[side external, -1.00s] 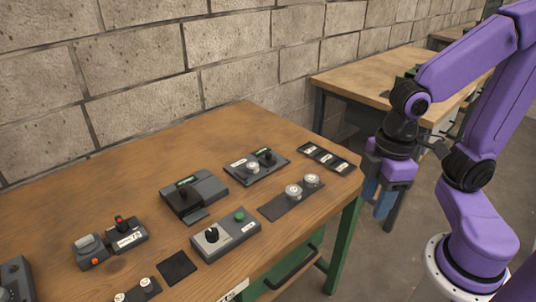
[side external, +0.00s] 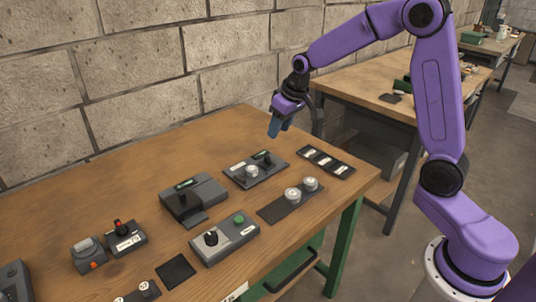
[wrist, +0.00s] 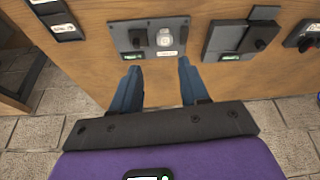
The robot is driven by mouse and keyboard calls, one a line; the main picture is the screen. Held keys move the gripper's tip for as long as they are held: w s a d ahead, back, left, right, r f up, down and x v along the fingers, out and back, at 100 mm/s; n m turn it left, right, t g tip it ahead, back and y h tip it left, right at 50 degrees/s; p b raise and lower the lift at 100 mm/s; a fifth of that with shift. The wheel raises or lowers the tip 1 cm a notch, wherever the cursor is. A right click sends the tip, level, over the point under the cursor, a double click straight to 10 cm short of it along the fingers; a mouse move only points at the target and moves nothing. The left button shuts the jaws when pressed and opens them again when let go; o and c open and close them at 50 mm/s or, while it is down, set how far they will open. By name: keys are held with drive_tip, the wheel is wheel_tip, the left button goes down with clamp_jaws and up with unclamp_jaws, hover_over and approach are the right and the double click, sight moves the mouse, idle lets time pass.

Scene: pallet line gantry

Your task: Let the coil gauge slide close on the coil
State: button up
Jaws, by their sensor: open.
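What looks like the coil gauge (side external: 239,177) is a flat dark grey plate near the far right of the wooden table. It carries a silver coil (side external: 251,172) and a black slide block with a knob (side external: 264,158), a small gap apart. In the wrist view, the black block (wrist: 137,38) stands left of the coil (wrist: 164,38), with a green display below it. My gripper (side external: 274,132) is open and empty, above and behind the gauge. Its two blue fingers (wrist: 158,68) point toward the gauge in the wrist view, clear of it.
A grey unit with a black knob (side external: 193,195) stands left of the gauge. A dark mat (side external: 275,209) with two silver cylinders lies in front, and a black strip with white labels (side external: 326,161) lies to the right. Several control boxes fill the nearer table.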

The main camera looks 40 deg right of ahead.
drive_tip(key=m, duration=0.2)
approach(267, 156)
drive_tip(key=shift+t+h, duration=0.3)
drive_tip(key=x, duration=0.8)
drive_tip(key=shift+a+f, duration=0.2)
drive_tip(key=shift+f, duration=0.2)
